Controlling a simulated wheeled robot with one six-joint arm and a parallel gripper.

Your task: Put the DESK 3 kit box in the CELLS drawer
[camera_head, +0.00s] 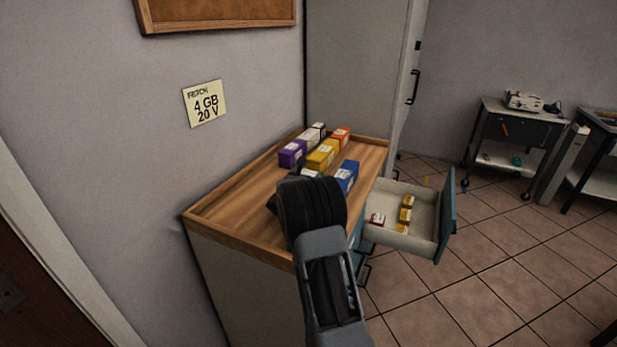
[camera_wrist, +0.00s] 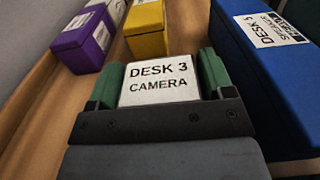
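The DESK 3 kit box (camera_wrist: 160,82) has a white top label reading "DESK 3 CAMERA". In the wrist view it sits between the green pads of my gripper (camera_wrist: 160,85), with no gap visible at either side. My gripper appears shut on it. In the head view my gripper (camera_head: 300,182) is low over the wooden cabinet top, and my arm hides most of the box. I cannot tell whether the box touches the top. An open drawer (camera_head: 389,236) sticks out at the cabinet's right side, holding several small red and yellow boxes. Its label is not readable.
Yellow (camera_head: 322,155), purple (camera_head: 292,152) and red-orange (camera_head: 341,136) boxes stand behind. A raised wooden rim (camera_head: 235,245) edges the cabinet top. Its near left part is clear.

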